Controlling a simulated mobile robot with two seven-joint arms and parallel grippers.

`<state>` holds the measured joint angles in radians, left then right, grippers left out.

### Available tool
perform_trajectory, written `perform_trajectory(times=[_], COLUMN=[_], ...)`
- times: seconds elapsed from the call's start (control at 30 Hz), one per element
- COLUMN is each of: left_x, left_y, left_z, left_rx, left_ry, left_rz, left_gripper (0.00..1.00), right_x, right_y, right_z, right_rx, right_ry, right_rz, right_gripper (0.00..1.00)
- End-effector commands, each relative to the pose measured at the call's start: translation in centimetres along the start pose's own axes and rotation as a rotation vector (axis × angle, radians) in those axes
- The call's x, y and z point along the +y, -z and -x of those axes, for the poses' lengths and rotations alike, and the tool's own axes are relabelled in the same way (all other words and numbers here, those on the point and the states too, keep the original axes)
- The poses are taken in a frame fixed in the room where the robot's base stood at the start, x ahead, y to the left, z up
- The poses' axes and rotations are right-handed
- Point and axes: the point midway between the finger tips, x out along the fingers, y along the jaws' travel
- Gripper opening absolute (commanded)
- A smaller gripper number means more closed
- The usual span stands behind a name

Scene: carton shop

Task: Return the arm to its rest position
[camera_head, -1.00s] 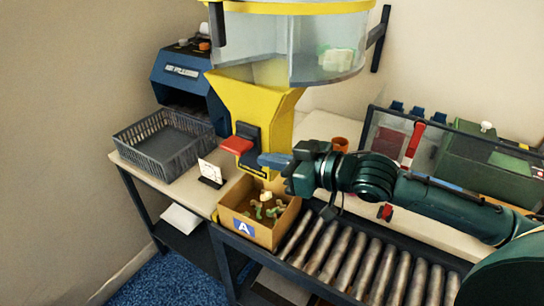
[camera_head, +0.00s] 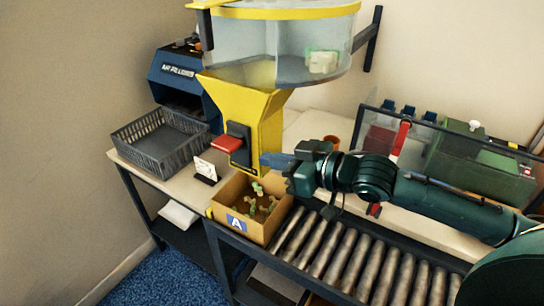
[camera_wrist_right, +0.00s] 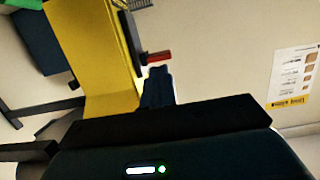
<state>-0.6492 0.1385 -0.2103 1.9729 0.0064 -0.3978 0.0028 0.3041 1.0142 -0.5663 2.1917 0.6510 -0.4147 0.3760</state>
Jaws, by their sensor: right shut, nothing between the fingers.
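My right arm, dark green, comes in from the right in the head view. Its gripper (camera_head: 277,161) is shut and empty, just right of the yellow dispenser chute (camera_head: 246,108) and above the carton's right side. In the wrist view the shut fingers (camera_wrist_right: 158,88) show in front of the yellow chute (camera_wrist_right: 95,45). The red lever (camera_head: 227,145) sits on the chute's dark box, left of the fingertips. The open carton (camera_head: 237,225) marked A stands below the chute with several greenish pieces inside. My left gripper is not in view.
The roller conveyor (camera_head: 340,255) runs right of the carton, under my arm. A grey basket (camera_head: 152,155) and a small white card (camera_head: 204,168) stand on the left table.

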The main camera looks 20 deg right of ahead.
Motion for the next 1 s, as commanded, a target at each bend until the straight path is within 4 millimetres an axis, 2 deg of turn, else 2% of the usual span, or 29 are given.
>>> perform_trajectory(times=[0.2,0.27,0.33,0.47,0.57,0.7,0.8,0.9,1.0], left_x=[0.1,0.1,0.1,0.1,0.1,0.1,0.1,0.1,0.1], left_y=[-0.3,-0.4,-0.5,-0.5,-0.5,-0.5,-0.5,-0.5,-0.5], left_z=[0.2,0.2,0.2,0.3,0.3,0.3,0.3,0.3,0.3], left_rx=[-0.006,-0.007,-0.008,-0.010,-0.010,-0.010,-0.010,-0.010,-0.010], left_ry=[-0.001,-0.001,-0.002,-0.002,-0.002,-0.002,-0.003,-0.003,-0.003], left_rz=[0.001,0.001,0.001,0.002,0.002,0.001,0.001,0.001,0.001], left_gripper=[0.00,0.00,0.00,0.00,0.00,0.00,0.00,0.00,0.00], right_x=[-0.2,-0.6,-1.2,-3.1,-4.7,-7.4,-9.4,-11.0,-11.9], right_y=[-0.4,-1.3,-3.2,-8.9,-14.4,-22.4,-27.1,-30.2,-31.8], right_z=[-0.1,-0.5,-1.0,-1.7,-1.4,0.8,2.9,4.7,5.8], right_rx=[0.000,-0.001,-0.003,-0.024,-0.073,-0.190,-0.284,-0.357,-0.399], right_ry=[0.000,-0.001,-0.010,-0.061,-0.132,-0.243,-0.306,-0.346,-0.365], right_rz=[-0.005,-0.014,-0.032,-0.085,-0.127,-0.177,-0.201,-0.212,-0.215], right_gripper=[0.00,0.00,0.00,0.00,0.00,0.00,0.00,0.00,0.00])
